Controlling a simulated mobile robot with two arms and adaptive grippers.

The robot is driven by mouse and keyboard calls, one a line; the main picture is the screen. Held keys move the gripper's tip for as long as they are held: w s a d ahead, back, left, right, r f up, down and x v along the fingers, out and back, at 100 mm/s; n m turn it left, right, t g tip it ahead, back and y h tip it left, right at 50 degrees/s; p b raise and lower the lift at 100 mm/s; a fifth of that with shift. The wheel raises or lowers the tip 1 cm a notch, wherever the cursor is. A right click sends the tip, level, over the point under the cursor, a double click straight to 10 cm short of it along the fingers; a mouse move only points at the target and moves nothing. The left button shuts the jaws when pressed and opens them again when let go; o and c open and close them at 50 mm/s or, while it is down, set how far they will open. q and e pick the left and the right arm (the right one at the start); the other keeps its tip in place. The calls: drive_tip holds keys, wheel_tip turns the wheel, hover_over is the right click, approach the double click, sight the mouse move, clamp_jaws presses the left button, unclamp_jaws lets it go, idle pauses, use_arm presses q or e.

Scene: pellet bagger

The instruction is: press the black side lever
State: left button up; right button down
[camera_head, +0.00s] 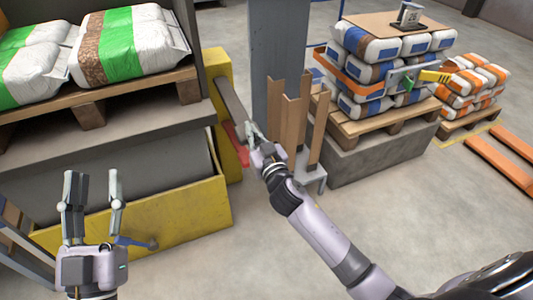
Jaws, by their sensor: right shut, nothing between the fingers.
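My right gripper (252,130) reaches in from the lower right and is shut with nothing in it. It is beside a red bar (236,146) and the lower end of a dark grey bar (232,102) at the yellow post (221,75); I cannot tell whether it touches either. My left gripper (94,178) is open and empty at the lower left, in front of the yellow-sided machine (190,215). A small blue arm with a dark round knob (153,245) sticks out just right of it. I cannot tell which part is the black side lever.
Green and white bags (130,45) lie on a pallet at the upper left. A grey column (279,40) and brown upright boards (288,115) stand close to my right gripper. Stacked bags (375,75) stand on a pallet to the right. The floor in front is clear.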

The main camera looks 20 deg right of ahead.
use_arm(q)
wheel_tip(320, 180, down, 6)
drive_tip(key=w+g+y+p, duration=0.1)
drive_tip(key=w+g, duration=0.1)
drive_tip(key=g, duration=0.2)
drive_tip(key=shift+a, duration=0.2)
use_arm(e)
drive_tip(key=s, duration=1)
drive_tip(key=shift+d+r, duration=0.15)
use_arm(q)
drive_tip(key=shift+w+f, duration=0.1)
